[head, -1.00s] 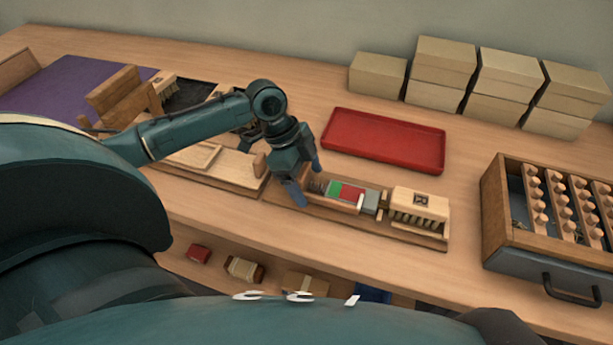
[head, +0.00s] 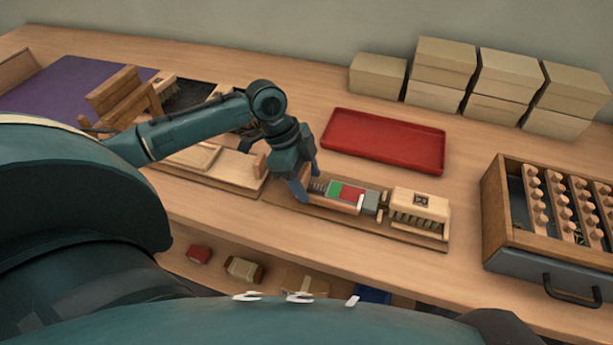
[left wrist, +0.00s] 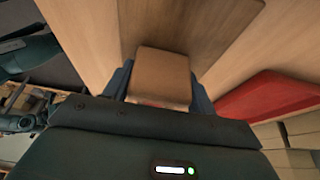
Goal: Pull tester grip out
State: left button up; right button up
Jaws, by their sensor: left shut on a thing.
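The pull tester lies on a wooden base (head: 407,235). It has a spring, a green and red scale (head: 345,192) and a grey block (head: 370,201). A brush block with dark bristles (head: 420,203) sits at its right end. My left gripper (head: 305,181) is at the tester's left end, its fingers either side of the wooden end piece. In the left wrist view a brown wooden block (left wrist: 162,72), which looks like the tester grip, stands between the fingers, and the gripper is shut on it. The fingers hide part of the tester's left end. My right gripper is not in view.
A red tray (head: 385,140) lies behind the tester. Stacked pale boxes (head: 440,75) stand at the back right. A drawer box with wooden pegs (head: 497,210) is at the right. A wooden fixture (head: 235,165) is at the left. Small blocks (head: 243,268) lie below the table's front edge.

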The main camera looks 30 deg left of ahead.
pick_arm(q)
jog(key=shift+s+a+r+p, duration=0.1)
jog(key=shift+a+r+p, duration=0.1)
jog(key=shift+a+p, duration=0.2)
jog(key=a+p, duration=0.1)
jog(key=a, duration=0.1)
jog(key=s+a+p, duration=0.1)
jog(key=a, duration=0.1)
jog(key=shift+a, duration=0.15)
jog(key=shift+a+f, duration=0.15)
jog(key=shift+a, duration=0.15)
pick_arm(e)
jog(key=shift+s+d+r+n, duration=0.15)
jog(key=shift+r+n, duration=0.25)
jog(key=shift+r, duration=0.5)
pick_arm(q)
jog(key=o, duration=1.4)
jog(key=shift+d, duration=0.1)
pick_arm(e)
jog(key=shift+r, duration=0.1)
